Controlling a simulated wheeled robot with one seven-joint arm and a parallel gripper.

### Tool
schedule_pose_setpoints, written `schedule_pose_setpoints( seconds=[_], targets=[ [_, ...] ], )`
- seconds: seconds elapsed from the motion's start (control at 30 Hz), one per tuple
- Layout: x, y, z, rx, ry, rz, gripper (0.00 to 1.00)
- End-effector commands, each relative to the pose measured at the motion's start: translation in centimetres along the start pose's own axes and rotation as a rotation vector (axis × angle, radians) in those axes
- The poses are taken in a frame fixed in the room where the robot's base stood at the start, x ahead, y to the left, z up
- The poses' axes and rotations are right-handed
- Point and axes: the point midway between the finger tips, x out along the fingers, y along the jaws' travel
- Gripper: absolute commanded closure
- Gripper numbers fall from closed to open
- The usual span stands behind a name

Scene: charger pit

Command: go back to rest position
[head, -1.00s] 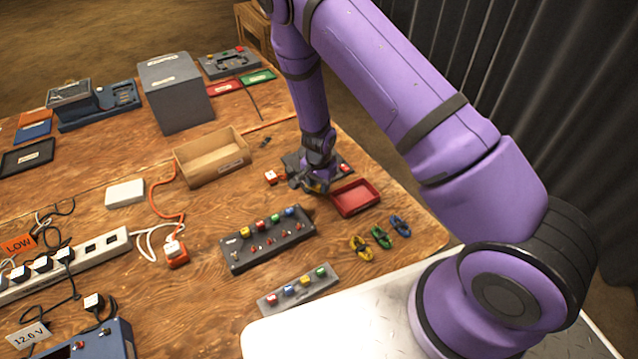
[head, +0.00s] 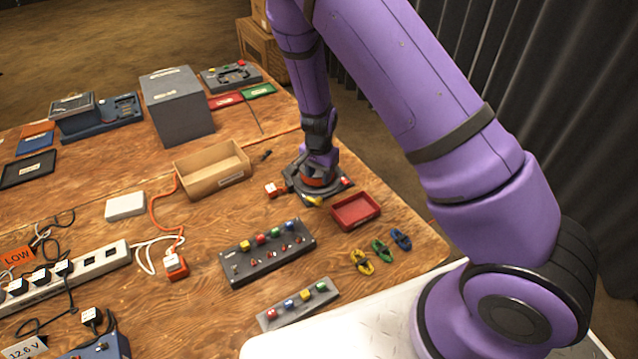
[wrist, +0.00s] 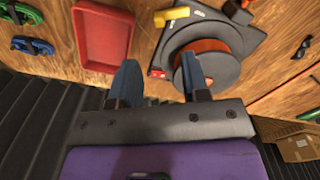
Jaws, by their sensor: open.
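My gripper (wrist: 158,78) is open and empty, its two blue-grey fingers apart with wood and a small red part of the device showing between them. The right finger overlaps the edge of a round grey disc with an orange drum (wrist: 212,62) on a dark base plate. In the head view my purple arm comes down over this device (head: 318,184), hiding part of it. The gap between fingers and device is hard to judge.
A red tray (head: 355,211) lies beside the device, with yellow, green and blue cable coils (head: 381,250) in front. A wooden box (head: 213,171) stands to the left. A switch panel (head: 267,252) and a smaller button strip (head: 298,304) lie nearer. Dark curtains hang at right.

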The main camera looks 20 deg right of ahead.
Motion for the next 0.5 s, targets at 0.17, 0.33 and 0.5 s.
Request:
schedule_pose_setpoints(
  seconds=[0.17,0.33,0.5],
  targets=[
    [-0.86,0.05,-0.03,0.0,0.0,0.001,0.57],
    [-0.9,0.06,-0.03,0.001,0.0,0.001,0.57],
    [-0.89,0.05,-0.03,0.001,0.0,0.001,0.57]
  ],
)
